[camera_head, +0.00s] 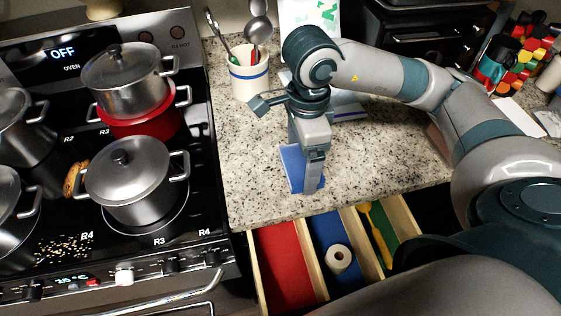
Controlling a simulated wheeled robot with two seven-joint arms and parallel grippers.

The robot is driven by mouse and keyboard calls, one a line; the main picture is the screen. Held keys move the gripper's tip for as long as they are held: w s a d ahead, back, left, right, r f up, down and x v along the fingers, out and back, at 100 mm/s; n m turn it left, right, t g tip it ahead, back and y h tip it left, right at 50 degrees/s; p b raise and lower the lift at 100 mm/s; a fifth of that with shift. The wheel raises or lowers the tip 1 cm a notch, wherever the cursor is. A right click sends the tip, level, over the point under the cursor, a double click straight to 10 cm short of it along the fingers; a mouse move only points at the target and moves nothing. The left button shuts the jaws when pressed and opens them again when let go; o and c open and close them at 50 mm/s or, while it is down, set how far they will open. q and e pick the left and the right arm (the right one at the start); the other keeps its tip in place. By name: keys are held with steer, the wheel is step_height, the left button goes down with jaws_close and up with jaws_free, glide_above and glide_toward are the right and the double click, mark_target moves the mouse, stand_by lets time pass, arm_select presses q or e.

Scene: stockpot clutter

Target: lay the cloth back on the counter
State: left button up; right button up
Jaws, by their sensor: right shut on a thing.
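My right gripper (314,185) reaches down over the granite counter (250,180), near its front edge. It is shut on a blue cloth (291,163). The cloth shows mostly to the left of the fingers; the rest is hidden behind them. I cannot tell whether the cloth's lower edge touches the counter. My left gripper is not in view.
An open drawer below has red (284,265), blue and green compartments, with a pale roll (339,257) and a yellow utensil (377,235). A utensil crock (249,72) stands behind. The stove at left holds several pots, including a lidded one (133,180). Counter left of my gripper is clear.

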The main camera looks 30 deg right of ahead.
steer(key=w+f+p, duration=0.1)
steer(key=w, duration=0.1)
steer(key=w+f, duration=0.2)
steer(key=w, duration=0.1)
steer(key=w+f+p, duration=0.1)
steer(key=w, duration=0.1)
steer(key=shift+w+a+f+p, duration=0.15)
steer(key=shift+w+a+p, duration=0.1)
steer(key=shift+a+p, duration=0.1)
steer(key=shift+w+f, duration=0.2)
steer(key=shift+w, duration=0.05)
steer(key=shift+f+p, duration=0.45)
steer(key=shift+f, duration=0.1)
step_height(320, 180, down, 2)
steer(key=shift+p, duration=0.6)
steer(key=shift+f, duration=0.45)
